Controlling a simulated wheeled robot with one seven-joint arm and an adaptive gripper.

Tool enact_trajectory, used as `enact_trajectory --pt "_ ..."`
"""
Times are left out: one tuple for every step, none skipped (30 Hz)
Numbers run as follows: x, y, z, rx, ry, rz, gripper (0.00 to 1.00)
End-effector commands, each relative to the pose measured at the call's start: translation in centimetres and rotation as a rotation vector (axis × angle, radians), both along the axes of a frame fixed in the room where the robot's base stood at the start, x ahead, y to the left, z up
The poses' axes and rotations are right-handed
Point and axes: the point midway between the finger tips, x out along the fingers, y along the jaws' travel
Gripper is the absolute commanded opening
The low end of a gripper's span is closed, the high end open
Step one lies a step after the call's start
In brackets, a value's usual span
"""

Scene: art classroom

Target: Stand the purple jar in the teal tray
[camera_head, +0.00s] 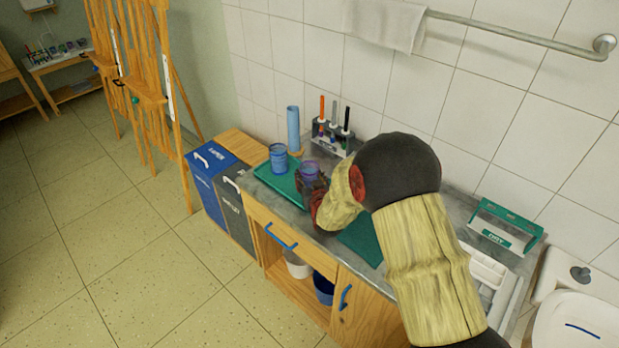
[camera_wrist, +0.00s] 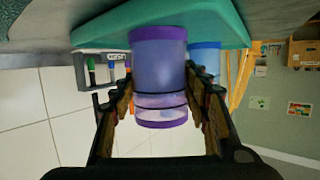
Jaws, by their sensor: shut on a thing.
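The purple jar (camera_head: 310,168), translucent with purple ends, is held between the fingers of my gripper (camera_head: 316,190). In the wrist view, which is upside down, the jar (camera_wrist: 160,72) sits between both fingers of my gripper (camera_wrist: 160,92). The jar looks about upright. The teal tray (camera_head: 262,181) lies on the counter. The jar's lower end overlaps the edge of the tray (camera_wrist: 105,32) in the wrist view; I cannot tell whether they touch. My gripper hides the jar's lower part in the head view.
A blue jar (camera_head: 278,157) stands in the tray, left of the held jar. A blue roll (camera_head: 293,128) and a marker rack (camera_head: 333,135) stand behind, by the wall. A flat dark teal piece (camera_head: 362,238) lies right of my gripper. A teal-and-white box (camera_head: 505,225) is farther right.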

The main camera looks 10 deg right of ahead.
Motion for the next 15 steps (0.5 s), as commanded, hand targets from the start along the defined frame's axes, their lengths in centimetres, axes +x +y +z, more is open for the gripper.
enact_trajectory --pt "-0.02 0.00 -0.26 0.000 0.001 0.000 0.47" --pt "-0.02 0.00 -0.18 0.000 0.001 0.000 0.49" --pt "-0.02 0.00 -0.15 0.000 0.001 0.000 0.51" --pt "-0.02 0.00 -0.14 0.000 0.001 0.000 0.53" --pt "-0.02 0.00 -0.13 0.000 0.001 0.000 0.54" --pt "-0.02 0.00 -0.12 0.000 0.000 0.000 0.57" --pt "-0.02 0.00 -0.12 0.000 0.000 0.000 0.58" --pt "-0.02 0.00 -0.12 0.000 0.000 0.000 0.60" --pt "-0.02 0.00 -0.12 0.000 0.000 0.000 0.62" --pt "-0.02 0.00 -0.12 0.000 0.000 0.000 0.64" --pt "-0.02 0.00 -0.13 0.000 0.000 0.000 0.65" --pt "-0.02 0.00 -0.13 0.000 0.000 0.000 0.65" --pt "-0.02 0.00 -0.12 0.000 0.000 0.000 0.65" --pt "-0.02 0.00 -0.12 0.000 0.000 0.000 0.65" --pt "-0.02 0.00 -0.12 0.000 0.000 0.000 0.65"
